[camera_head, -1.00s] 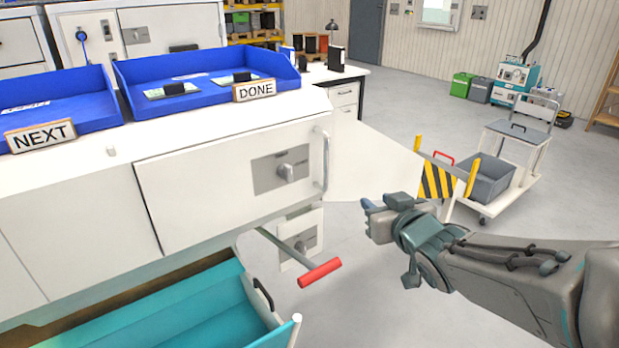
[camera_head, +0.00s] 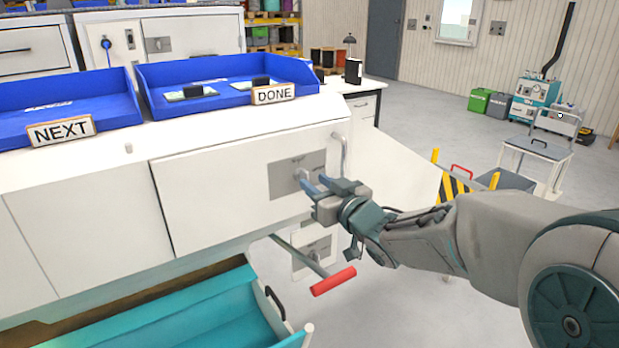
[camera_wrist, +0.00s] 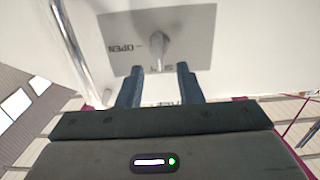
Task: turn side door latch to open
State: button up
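The side door (camera_head: 230,196) is a white panel on the front of the machine and looks shut. Its grey latch plate (camera_head: 278,183) is partly hidden behind my gripper in the head view. In the wrist view the plate (camera_wrist: 120,47) bears the word OPEN, and the metal latch knob (camera_wrist: 159,48) stands out from it. My gripper (camera_head: 314,184) is open in front of the plate.
A vertical door handle (camera_head: 344,157) is close to my gripper; it also shows in the wrist view (camera_wrist: 75,50). A red-ended lever (camera_head: 333,281) sticks out below. A teal bin (camera_head: 215,318) stands lower left. Blue trays (camera_head: 225,75) sit on top.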

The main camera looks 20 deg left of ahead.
aim_at(307, 177)
jog(key=shift+x, duration=2)
jog(key=shift+d, duration=0.1)
